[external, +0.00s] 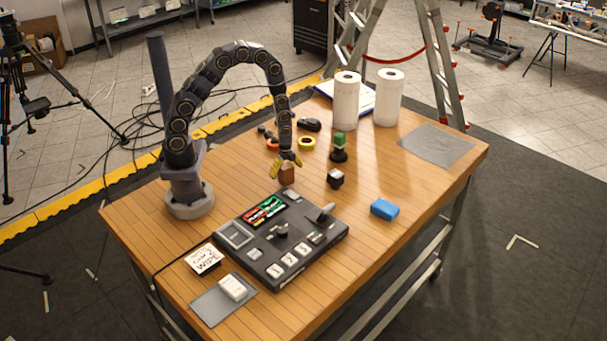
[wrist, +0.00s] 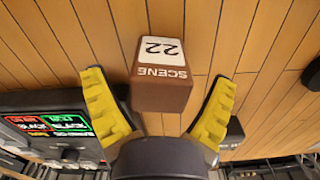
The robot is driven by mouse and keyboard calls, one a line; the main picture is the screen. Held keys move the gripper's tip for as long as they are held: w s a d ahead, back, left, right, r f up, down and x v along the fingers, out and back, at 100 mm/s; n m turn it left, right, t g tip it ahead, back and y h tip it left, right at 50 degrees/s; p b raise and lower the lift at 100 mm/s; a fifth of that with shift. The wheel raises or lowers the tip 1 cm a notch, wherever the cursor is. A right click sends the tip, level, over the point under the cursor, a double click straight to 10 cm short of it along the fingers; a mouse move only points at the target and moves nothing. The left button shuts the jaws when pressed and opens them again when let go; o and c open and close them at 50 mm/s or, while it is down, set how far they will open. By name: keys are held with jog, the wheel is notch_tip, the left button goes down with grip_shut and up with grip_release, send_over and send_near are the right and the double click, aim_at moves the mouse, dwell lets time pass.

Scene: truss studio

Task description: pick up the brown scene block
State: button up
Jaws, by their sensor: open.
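The brown scene block (external: 287,173) stands on the wooden table beside the far edge of the black console. In the wrist view the block (wrist: 163,88) shows a white label reading "22" and "SCENE" in white below it. My gripper (external: 284,162) is right above the block in the external view, with yellow fingers pointing down. In the wrist view the gripper (wrist: 160,110) is open, one yellow finger on each side of the block, with gaps between fingers and block. Nothing is held.
The black console (external: 305,267) lies close in front of the block. A small black cube (external: 335,179) with a white top stands to the right. Yellow tape (external: 307,143), a green-topped item (external: 339,147) and paper rolls (external: 346,101) are behind. A blue block (external: 384,209) lies on clear table at right.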

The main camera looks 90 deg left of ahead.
jog(key=c, duration=1.2)
jog(key=shift+r, duration=0.1)
